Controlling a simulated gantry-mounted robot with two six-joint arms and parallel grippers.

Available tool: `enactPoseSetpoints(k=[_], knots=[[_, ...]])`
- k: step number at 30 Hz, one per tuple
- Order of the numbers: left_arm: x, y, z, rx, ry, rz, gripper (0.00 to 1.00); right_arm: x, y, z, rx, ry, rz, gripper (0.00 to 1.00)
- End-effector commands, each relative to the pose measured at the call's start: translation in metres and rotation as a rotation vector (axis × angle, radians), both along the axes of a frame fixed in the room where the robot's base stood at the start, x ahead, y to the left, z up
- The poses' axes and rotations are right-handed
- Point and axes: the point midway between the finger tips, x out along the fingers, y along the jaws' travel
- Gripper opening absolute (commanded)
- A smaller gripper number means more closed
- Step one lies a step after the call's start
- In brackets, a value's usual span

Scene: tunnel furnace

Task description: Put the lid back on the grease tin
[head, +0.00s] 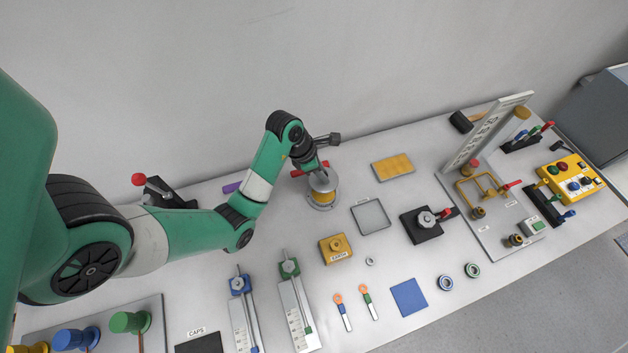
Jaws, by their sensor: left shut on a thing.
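The grease tin (323,198), a short round tin with a yellow band, stands at the back middle of the bench. My left gripper (319,172) points down right above it and is shut on the grey lid (322,181). The lid is at the tin's top; whether it touches the rim or sits just above it I cannot tell. The gripper's fingers are small and partly hidden by its own body. My right gripper is not in view.
A red item (300,173) lies just behind the tin. A grey square tray (371,216) is at its right, and a yellow block (337,248) is in front. A yellow pad (393,167) lies back right. The wall stands close behind the bench.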

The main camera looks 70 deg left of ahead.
Motion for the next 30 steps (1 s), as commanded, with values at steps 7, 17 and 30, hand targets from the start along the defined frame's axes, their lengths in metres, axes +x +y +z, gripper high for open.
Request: enactPoseSetpoints(k=[7,17,30], knots=[[0.001,-0.001,-0.004,0.000,0.000,-0.003,0.00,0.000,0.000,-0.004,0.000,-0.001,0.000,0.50],[0.000,-0.001,-0.031,0.001,0.000,-0.004,0.00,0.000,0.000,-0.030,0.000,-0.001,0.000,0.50],[0.000,-0.001,-0.068,0.001,-0.001,-0.004,0.00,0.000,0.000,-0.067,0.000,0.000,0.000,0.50]])
